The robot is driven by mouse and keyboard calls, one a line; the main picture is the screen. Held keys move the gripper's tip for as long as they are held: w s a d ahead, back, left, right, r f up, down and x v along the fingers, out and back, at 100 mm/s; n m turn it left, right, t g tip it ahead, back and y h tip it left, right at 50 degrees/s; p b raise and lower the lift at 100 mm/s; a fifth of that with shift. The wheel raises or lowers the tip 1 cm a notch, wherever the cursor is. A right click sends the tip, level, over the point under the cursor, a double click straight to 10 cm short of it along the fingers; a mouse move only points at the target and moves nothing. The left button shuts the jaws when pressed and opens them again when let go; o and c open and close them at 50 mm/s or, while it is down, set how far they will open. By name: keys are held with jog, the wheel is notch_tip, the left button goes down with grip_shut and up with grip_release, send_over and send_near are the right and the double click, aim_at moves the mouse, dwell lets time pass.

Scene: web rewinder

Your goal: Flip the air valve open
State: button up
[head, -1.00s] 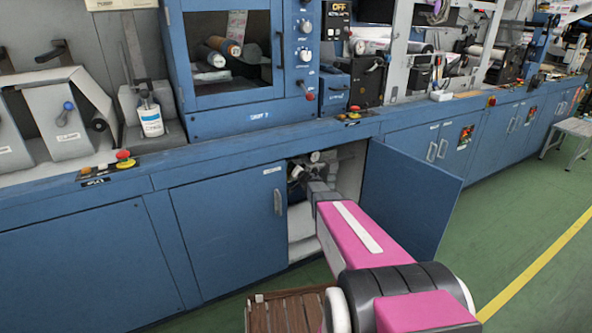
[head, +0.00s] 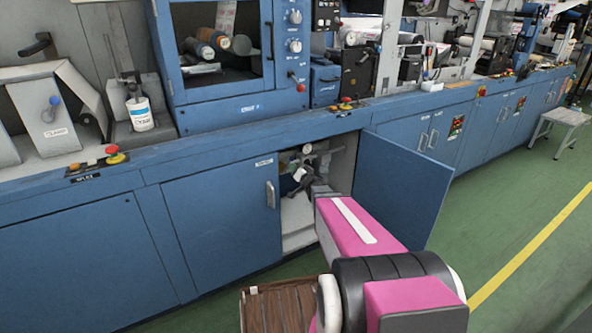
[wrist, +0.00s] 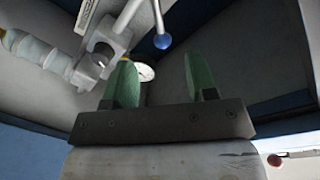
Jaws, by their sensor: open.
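The air valve shows in the wrist view as a grey metal lever (wrist: 127,15) with a blue ball knob (wrist: 162,41), joined to pipe fittings (wrist: 38,50) at upper left. My gripper (wrist: 161,82) has two green fingers spread apart with nothing between them. The knob appears above the gap between the fingertips, apart from both. A round gauge (wrist: 145,72) shows behind the left finger. In the head view my arm reaches into the open cabinet, where the gauge (head: 307,149) shows above my gripper; the lever is too small to make out there.
The open cabinet door (head: 405,190) stands to the right of my arm. A closed blue door (head: 220,215) with a handle is on the left. The cabinet walls enclose the gripper closely. Green floor (head: 500,230) is free at right.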

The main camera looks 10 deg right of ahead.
aim_at(292, 160)
jog(key=shift+o, duration=0.6)
jog(key=w+n+y, duration=0.1)
jog(key=w+n, duration=0.2)
jog(key=w+a+n+y, duration=0.1)
jog(key=w+n, duration=0.3)
jog(key=w+a+n+y, duration=0.1)
jog(key=w+n, duration=0.2)
jog(key=shift+w+a+r+n+y, duration=0.1)
jog(key=shift+w+r+n+y, duration=0.2)
jog(key=shift+r+y, duration=0.1)
grip_shut()
jog(key=shift+f, duration=0.1)
